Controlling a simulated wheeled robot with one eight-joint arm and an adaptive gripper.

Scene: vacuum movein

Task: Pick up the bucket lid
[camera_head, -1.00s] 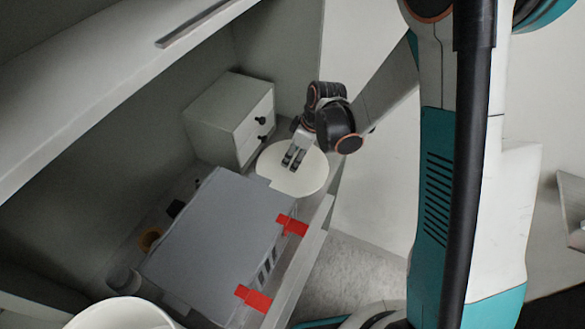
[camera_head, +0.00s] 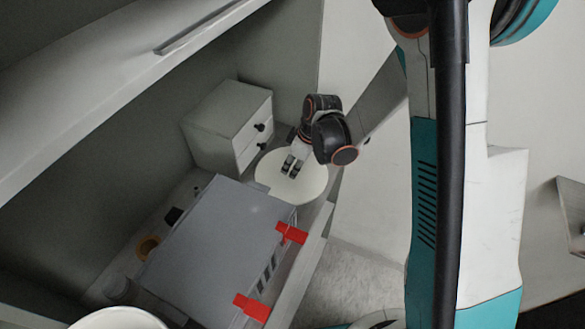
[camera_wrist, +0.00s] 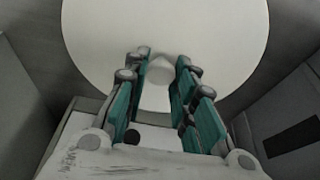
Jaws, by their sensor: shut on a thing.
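The bucket lid (camera_head: 312,190) is a round cream-white disc beside the small white drawer unit and the grey box. It fills the top of the wrist view (camera_wrist: 215,40), with a small round knob (camera_wrist: 160,72) at its middle. My gripper (camera_head: 291,168) is over the lid's middle. In the wrist view its teal-padded fingers (camera_wrist: 161,75) stand either side of the knob, shut on the lid by it. I cannot tell whether the lid rests on the surface or is slightly raised. A white bucket (camera_head: 118,319) shows only partly at the bottom left.
A grey box (camera_head: 215,245) with red tabs stands close to the lid. The white drawer unit (camera_head: 215,125) with black knobs is behind it. A yellow ring-shaped item (camera_head: 147,247) lies left of the box. The shelf above (camera_head: 110,80) hangs over the left side.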

